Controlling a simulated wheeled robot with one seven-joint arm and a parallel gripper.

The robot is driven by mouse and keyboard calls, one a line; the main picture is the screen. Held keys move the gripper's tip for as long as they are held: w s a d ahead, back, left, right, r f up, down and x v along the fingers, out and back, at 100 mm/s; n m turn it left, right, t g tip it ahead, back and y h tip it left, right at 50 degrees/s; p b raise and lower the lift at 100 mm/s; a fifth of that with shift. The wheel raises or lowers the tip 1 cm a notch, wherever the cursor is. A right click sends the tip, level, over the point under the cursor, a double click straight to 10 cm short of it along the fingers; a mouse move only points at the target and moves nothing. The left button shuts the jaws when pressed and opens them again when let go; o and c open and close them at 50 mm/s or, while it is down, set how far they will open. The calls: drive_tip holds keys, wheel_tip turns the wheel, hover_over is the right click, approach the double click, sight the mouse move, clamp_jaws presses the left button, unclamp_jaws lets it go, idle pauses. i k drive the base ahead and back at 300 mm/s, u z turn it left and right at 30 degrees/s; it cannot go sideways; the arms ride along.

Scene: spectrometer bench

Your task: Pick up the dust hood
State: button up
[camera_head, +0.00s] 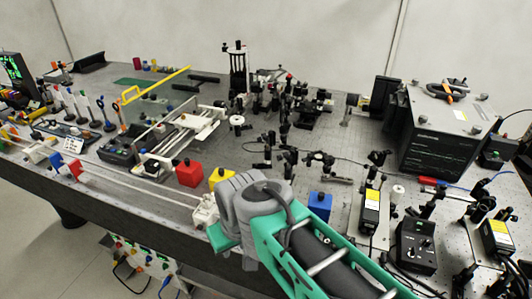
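I cannot pick out the dust hood with certainty. A thin yellow bar with a looped yellow handle (130,95) rises slantwise at the back left of the bench; whether it belongs to a clear hood is too small to tell. My arm reaches in from the bottom right, green with a grey joint at its end, over the front edge of the bench. My gripper's fingers cannot be made out; the arm's end hides that area, and no held thing shows.
Near my arm stand a red block (189,173), a yellow block (219,177) and a blue block (319,205). Optical mounts crowd the middle of the bench. A large black instrument box (438,140) stands at the right. Slim posts line the left side.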

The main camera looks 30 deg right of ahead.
sight(190, 174)
drive_tip(key=k, duration=0.5)
drive_tip(key=u, duration=1.3)
drive_tip(key=i, duration=1.05)
drive_tip(key=z, duration=0.4)
drive_tip(key=i, duration=0.7)
drive_tip(key=z, duration=0.85)
